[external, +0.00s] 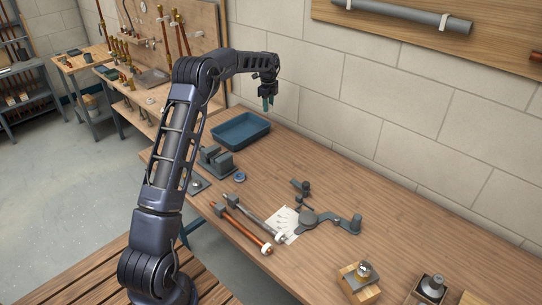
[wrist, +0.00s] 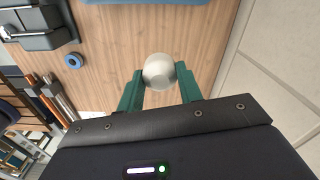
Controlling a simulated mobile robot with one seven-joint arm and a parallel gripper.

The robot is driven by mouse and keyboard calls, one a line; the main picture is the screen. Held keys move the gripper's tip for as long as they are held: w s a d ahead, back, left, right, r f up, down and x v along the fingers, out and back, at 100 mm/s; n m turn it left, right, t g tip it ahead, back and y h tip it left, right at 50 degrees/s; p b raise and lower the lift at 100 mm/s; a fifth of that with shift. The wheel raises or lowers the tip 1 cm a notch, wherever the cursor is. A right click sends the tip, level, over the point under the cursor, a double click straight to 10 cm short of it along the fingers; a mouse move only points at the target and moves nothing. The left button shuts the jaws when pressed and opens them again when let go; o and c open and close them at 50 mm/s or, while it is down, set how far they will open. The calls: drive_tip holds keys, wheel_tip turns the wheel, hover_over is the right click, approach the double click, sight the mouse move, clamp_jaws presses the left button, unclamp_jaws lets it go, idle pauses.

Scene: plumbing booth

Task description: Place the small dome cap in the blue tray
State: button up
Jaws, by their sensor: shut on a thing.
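My gripper (external: 267,103) is raised above the wooden bench, beyond and a little right of the blue tray in the external view. In the wrist view, its green fingers (wrist: 160,90) are shut on the small dome cap (wrist: 160,70), a pale, shiny rounded piece at the fingertips. The cap cannot be made out in the external view. The blue tray (external: 250,139) lies on the bench near the wall and looks empty. Only its edge shows at the top of the wrist view (wrist: 150,3).
A grey vise (external: 216,162) stands beside the tray, with a small blue ring (external: 240,177) near it. Pipes (external: 246,224), a paper sheet (external: 283,226) and a dark wrench-like tool (external: 335,220) lie further along. The block wall (external: 400,110) rises close behind the gripper.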

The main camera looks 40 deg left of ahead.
hover_over(236, 138)
wheel_tip(236, 138, down, 20)
drive_tip(key=shift+s+r, duration=0.1)
drive_tip(key=shift+s, duration=0.05)
idle(0.4)
drive_tip(key=o, duration=0.9)
drive_tip(key=shift+o, duration=0.2)
wheel_tip(236, 138, up, 12)
drive_tip(key=shift+r, duration=0.1)
